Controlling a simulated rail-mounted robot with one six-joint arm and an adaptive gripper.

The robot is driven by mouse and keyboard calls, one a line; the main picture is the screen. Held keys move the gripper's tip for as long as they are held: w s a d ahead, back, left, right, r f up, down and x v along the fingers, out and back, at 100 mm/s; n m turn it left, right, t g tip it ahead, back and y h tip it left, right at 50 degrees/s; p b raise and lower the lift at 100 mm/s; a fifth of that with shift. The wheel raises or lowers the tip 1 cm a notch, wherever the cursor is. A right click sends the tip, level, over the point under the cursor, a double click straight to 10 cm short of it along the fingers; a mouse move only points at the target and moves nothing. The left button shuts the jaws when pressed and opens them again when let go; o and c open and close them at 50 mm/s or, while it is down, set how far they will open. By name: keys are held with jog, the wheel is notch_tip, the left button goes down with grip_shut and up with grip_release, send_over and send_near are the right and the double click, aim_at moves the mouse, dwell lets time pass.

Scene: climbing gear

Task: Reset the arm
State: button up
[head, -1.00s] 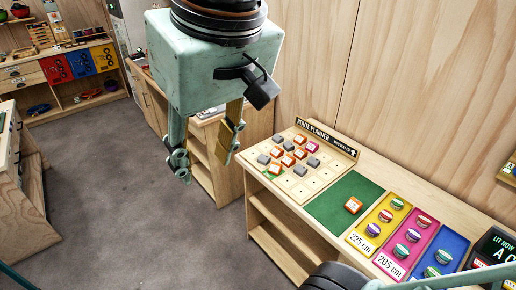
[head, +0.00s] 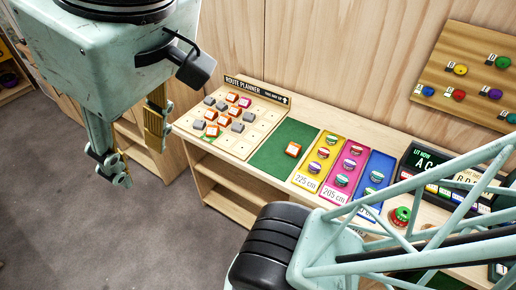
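My gripper (head: 140,163) hangs at the upper left of the head view, pointing down, below its pale green housing (head: 115,50). Its two fingers stand apart with nothing between them, so it is open and empty. It appears in front of the floor and the bench, to the left of the route planner board (head: 259,133). A pale green lattice link of my arm (head: 400,222) with a black joint (head: 268,250) crosses the lower right and hides part of the bench.
The board holds grey, orange and magenta blocks. An orange block (head: 293,149) sits on the green mat (head: 276,160). Yellow, magenta and blue panels (head: 377,164) hold coloured round pieces. A wooden panel with holds (head: 470,75) is on the wall. Grey floor (head: 60,220) is clear at left.

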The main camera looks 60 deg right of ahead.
notch_tip(320, 180, down, 10)
jog(key=b, duration=0.9)
jog(key=shift+s+r, duration=0.15)
jog(key=shift+r, duration=0.1)
dwell(0.7)
